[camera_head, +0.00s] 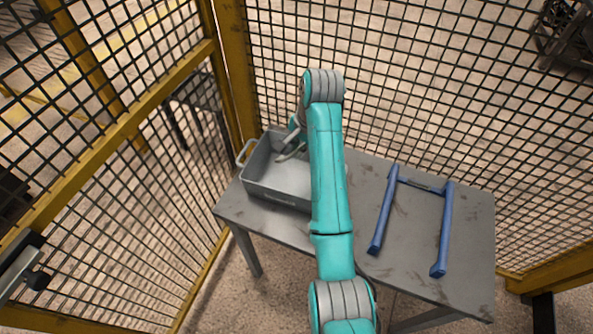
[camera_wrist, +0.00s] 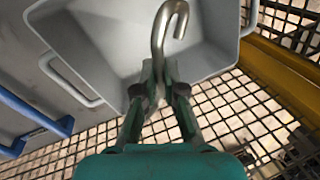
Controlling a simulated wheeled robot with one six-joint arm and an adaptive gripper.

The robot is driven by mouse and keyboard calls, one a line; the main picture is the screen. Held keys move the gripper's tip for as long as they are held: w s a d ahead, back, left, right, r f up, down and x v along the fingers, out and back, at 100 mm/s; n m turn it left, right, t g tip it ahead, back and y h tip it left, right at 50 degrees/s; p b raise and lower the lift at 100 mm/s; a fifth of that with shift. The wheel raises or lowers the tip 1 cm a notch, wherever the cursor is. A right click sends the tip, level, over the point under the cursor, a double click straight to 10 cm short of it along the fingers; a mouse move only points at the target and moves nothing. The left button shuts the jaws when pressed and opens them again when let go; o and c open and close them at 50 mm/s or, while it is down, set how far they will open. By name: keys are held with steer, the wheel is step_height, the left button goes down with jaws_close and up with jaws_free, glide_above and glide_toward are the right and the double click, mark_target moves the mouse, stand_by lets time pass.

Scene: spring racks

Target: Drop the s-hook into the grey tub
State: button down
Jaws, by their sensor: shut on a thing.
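The s-hook (camera_wrist: 158,40) is a bent metal hook held in the fingertips of my gripper (camera_wrist: 163,82) in the wrist view, and my gripper is shut on it. Its curved end shows over the grey tub (camera_wrist: 88,52), which lies behind it in the picture. In the head view the grey tub (camera_head: 274,196) stands at the left end of the table, and my gripper (camera_head: 292,150) is at its far side, partly hidden by my arm. I cannot tell how high the hook is above the tub floor.
A blue frame (camera_head: 443,230) with two long legs lies on the right half of the metal table (camera_head: 412,262). Yellow-framed mesh fencing (camera_head: 228,75) stands close behind and left of the table. The tub has a handle (camera_head: 245,152) on its left side.

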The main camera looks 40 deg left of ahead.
steer(key=shift+f, duration=2.6)
steer(key=c, duration=1.2)
jaws_free()
steer(key=shift+r, duration=0.1)
steer(key=v, duration=0.7)
steer(key=shift+r, duration=0.15)
